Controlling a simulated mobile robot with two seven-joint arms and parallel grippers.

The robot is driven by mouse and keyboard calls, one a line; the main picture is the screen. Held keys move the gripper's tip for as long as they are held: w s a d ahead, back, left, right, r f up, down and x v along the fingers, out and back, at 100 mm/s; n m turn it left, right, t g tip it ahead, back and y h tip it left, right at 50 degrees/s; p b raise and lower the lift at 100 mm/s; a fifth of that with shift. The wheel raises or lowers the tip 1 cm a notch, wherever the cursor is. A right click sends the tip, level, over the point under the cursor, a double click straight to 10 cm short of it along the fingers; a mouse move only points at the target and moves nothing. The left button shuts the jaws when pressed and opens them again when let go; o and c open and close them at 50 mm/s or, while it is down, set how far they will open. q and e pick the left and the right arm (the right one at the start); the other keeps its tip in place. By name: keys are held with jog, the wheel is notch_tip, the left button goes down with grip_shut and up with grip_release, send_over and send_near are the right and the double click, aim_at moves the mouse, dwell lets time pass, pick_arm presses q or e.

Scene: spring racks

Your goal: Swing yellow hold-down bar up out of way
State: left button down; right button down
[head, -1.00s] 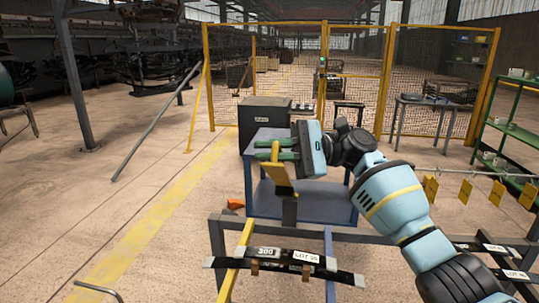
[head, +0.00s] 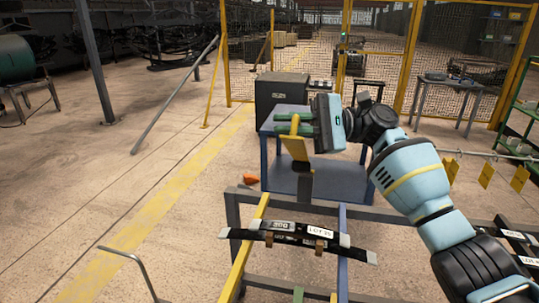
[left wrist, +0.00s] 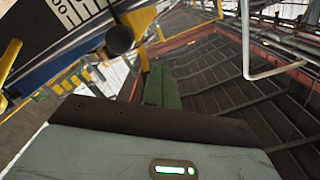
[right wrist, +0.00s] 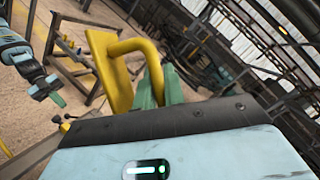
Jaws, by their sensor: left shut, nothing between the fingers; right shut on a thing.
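A yellow flat piece (head: 295,148) with a loop handle stands raised and tilted above the rack frame, over a grey upright part. My right gripper (head: 293,124) is shut on the handle. The right wrist view shows the yellow loop (right wrist: 140,48) at the green fingers (right wrist: 155,92). A long yellow bar (head: 245,250) runs along the left of the rack, beside the black leaf springs (head: 290,236). How it joins the held piece is unclear. My left gripper's green fingers (left wrist: 162,88) are together and empty in the left wrist view.
A blue bench (head: 318,180) and a dark cabinet (head: 280,95) stand behind the rack. Yellow mesh fencing (head: 380,70) is farther back. Yellow tags (head: 486,176) hang from a rail at the right. The floor at the left is mostly clear.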

pick_arm(q)
jog(key=w+d+r+m+g+h, duration=0.2)
jog(key=r+m+h, duration=0.4)
jog(key=r+m, duration=0.3)
jog(key=w+d+r+m+g+h, duration=0.3)
jog(key=d+r+m+g+h, duration=0.2)
jog(key=r+m, duration=0.5)
jog(key=w+d+r+m+g+h, duration=0.2)
jog(key=d+r+m+g+h, duration=0.1)
jog(key=r+m+h, duration=0.4)
jog(key=shift+w+d+r+m+g, duration=0.2)
jog(key=shift+w+r+m+g, duration=0.3)
jog(key=shift+r+m, duration=1.65)
jog(key=shift+f+m, duration=0.3)
jog(key=shift+m, duration=0.05)
send_near(288, 141)
jog(key=s+d, duration=0.2)
jog(key=d, duration=0.2)
jog(key=shift+w+d+r, duration=0.15)
jog(key=shift+w+r, duration=0.4)
jog(key=shift+w+d+r, duration=0.2)
jog(key=shift+w+r, duration=0.4)
jog(key=shift+w+d+r, duration=0.1)
jog(key=shift+w+r, duration=0.2)
jog(key=shift+r, duration=0.15)
